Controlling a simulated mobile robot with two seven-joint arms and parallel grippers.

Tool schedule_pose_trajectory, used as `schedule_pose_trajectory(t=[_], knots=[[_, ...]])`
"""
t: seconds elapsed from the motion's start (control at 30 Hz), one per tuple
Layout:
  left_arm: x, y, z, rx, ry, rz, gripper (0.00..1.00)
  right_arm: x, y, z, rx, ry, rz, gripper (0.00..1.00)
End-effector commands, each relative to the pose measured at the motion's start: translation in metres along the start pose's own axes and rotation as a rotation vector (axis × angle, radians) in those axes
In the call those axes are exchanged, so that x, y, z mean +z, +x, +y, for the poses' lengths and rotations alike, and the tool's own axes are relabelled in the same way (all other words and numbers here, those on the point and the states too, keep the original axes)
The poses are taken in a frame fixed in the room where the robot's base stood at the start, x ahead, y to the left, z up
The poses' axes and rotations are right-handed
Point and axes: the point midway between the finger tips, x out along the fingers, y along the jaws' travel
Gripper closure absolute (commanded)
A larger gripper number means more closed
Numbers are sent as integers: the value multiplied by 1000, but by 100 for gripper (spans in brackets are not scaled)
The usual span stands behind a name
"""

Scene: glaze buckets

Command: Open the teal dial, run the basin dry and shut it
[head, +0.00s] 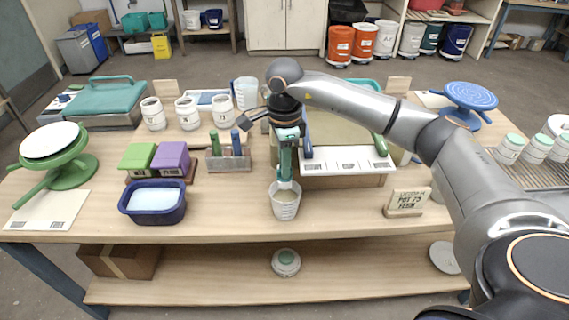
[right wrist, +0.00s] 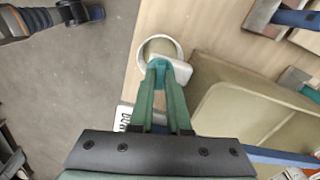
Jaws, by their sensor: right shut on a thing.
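My right gripper (head: 285,176) points down at the near left corner of the basin, its green fingers shut on the teal dial (right wrist: 159,65). The fingers mostly hide the dial in the head view. A white fitting (right wrist: 181,70) shows beside the dial in the right wrist view. A white bucket (head: 286,209) stands below at the table's front edge; it also shows under the fingertips in the right wrist view (right wrist: 146,50). The basin (right wrist: 207,108) has a dull tan-green inside; I cannot tell how much liquid it holds. My left gripper is not in view.
A white label strip (head: 347,163) lies along the basin's front, between a blue handle (head: 307,137) and a green handle (head: 380,145). Left are a tool holder (head: 229,164) and a blue tub (head: 153,217). A sign block (head: 407,203) stands right.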

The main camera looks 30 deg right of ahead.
Motion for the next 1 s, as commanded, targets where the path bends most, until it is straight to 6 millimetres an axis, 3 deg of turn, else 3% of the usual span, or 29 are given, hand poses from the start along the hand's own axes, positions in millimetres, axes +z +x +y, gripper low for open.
schedule_pose_trajectory(t=[0.4, 0.97, 1.0], knots=[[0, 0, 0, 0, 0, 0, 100, 0, -2, -1, -4, 203, 0, 100], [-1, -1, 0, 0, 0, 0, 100, -1, -2, -1, -5, 238, -1, 100], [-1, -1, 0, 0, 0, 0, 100, -1, -2, -1, -5, 238, -1, 84]])
